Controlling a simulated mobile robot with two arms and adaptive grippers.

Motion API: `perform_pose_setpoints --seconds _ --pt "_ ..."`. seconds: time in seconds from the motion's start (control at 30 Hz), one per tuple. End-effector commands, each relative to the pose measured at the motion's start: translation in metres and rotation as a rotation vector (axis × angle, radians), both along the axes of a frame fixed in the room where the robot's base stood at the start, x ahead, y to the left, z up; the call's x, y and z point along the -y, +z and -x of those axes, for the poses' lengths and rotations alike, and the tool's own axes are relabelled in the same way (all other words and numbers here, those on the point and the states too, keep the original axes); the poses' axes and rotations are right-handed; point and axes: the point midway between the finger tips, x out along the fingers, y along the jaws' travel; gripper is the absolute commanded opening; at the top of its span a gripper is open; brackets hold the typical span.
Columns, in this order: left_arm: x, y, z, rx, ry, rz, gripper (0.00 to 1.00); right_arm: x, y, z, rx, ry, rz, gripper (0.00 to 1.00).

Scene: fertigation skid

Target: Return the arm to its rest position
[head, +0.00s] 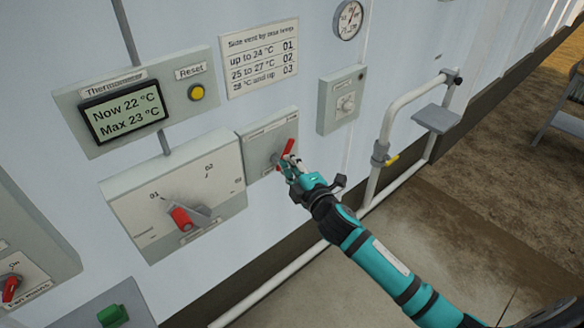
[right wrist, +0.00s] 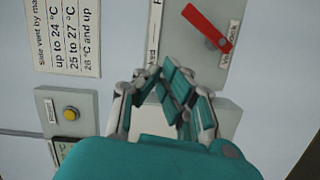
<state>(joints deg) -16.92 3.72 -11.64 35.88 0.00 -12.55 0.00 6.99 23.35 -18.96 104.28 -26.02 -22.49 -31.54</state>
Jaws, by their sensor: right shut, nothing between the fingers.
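My right arm (head: 380,268) reaches in from the lower right of the head view toward the wall panels. Its gripper (head: 287,166) is shut and empty, in front of a small grey panel (head: 257,146) with a red lever (head: 288,149). In the right wrist view the closed fingers (right wrist: 180,88) show in the middle. The red lever (right wrist: 207,26) lies beyond them at the upper right, tilted and apart from the fingers. The gripper hides part of the panel. My left gripper is not in view.
Left of the gripper are a selector box (head: 130,210) with a red-ended handle and a thermometer display (head: 123,110). Open floor (head: 440,215) lies at right.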

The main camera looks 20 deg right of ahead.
Motion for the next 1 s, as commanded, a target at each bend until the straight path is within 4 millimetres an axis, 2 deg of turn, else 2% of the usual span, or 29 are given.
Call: perform_pose_setpoints --seconds 0.23,0.6,0.7,0.77,0.87,0.97,1.0 --pt "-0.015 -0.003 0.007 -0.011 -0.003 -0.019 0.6 0.002 0.002 0.01 0.0 -0.001 0.0 0.0" --pt "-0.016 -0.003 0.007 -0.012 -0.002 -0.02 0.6 0.002 0.002 0.009 0.0 -0.001 0.0 0.0" --pt "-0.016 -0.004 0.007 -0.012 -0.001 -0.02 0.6 0.003 -0.007 0.009 -0.016 -0.005 -0.008 0.0" --pt "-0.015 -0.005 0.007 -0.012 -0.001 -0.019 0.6 0.006 -0.025 0.01 -0.047 -0.012 -0.026 0.0" --pt "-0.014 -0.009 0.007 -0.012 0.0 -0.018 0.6 0.014 -0.076 0.013 -0.141 -0.04 -0.083 0.0" --pt "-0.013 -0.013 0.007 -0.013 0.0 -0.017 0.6 0.024 -0.149 0.025 -0.271 -0.086 -0.168 0.0" --pt "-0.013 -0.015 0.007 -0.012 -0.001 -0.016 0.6 0.028 -0.179 0.033 -0.325 -0.107 -0.206 0.0"
